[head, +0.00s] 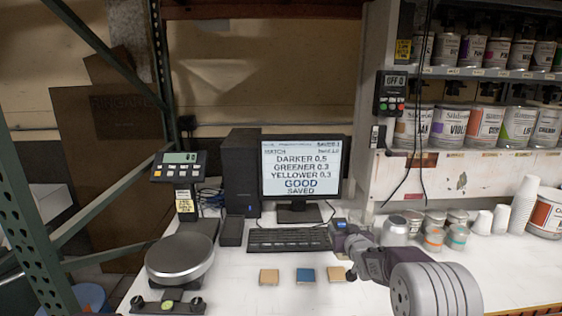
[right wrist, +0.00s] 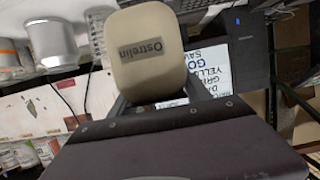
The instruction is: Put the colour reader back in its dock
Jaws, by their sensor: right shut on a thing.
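The colour reader appears to be the rounded beige device marked "Ostrelin" (right wrist: 150,45) in the right wrist view. My right gripper (right wrist: 160,98) is shut on it, with a finger on each side. In the head view the right gripper (head: 348,238) is in front of the monitor's right side, and only a small dark and bluish part of the reader (head: 339,225) shows. A dark block beside the computer tower, left of the keyboard, looks like the dock (head: 231,232); nothing stands on it. My left gripper is in neither view.
The keyboard (head: 288,240) lies before the monitor (head: 302,168), which reads "GOOD SAVED". Three sample squares, the middle one blue (head: 305,275), lie in front. A scale (head: 180,258) stands left. A silver can (head: 395,231), small tins and paper cups (head: 523,205) stand right.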

